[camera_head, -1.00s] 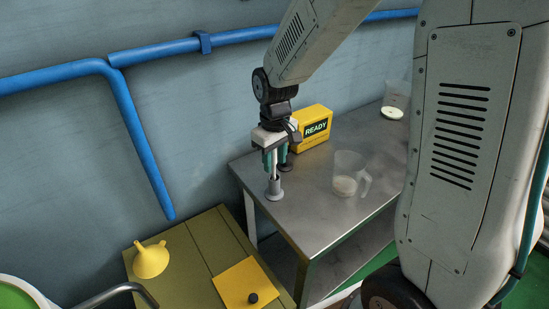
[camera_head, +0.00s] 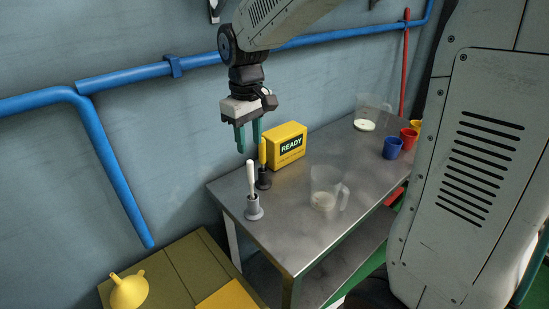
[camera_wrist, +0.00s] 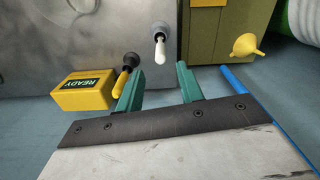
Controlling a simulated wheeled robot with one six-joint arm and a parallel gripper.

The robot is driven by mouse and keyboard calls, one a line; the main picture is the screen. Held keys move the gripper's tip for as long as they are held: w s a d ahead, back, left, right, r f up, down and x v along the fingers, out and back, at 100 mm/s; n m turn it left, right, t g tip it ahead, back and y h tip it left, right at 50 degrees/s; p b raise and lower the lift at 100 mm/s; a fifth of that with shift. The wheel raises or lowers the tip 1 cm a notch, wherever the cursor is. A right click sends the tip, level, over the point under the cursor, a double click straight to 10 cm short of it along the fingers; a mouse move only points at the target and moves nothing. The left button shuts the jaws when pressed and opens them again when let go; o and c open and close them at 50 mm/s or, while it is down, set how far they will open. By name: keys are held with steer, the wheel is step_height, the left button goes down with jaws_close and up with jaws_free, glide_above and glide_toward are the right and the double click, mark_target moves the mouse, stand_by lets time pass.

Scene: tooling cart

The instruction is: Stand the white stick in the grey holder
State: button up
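The white stick (camera_head: 251,177) stands upright in the grey holder (camera_head: 254,209) near the left end of the metal cart. In the wrist view the white stick (camera_wrist: 159,46) points up toward the camera, with the grey holder (camera_wrist: 160,28) around its base. My gripper (camera_head: 247,149) is above and slightly behind the stick, apart from it. Its green fingers are spread with nothing between them; the gap also shows in the wrist view (camera_wrist: 158,92).
A yellow stick (camera_head: 262,153) stands in a black holder (camera_head: 264,180) close behind. The yellow READY box (camera_head: 287,146), a clear jug (camera_head: 325,191), a blue cup (camera_head: 392,148) and a red cup (camera_head: 409,138) are on the cart (camera_head: 300,225). A yellow funnel (camera_head: 129,291) lies at lower left.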

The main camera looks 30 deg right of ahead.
steer(key=s+d+r+m, duration=0.1)
steer(key=s+m, duration=0.1)
steer(key=s, duration=1)
steer(key=s+d+r+m+t, duration=0.1)
steer(key=s+d+r+m, duration=0.1)
steer(key=s, duration=1)
steer(key=shift+s+r, duration=0.25)
steer(key=shift+s, duration=0.1)
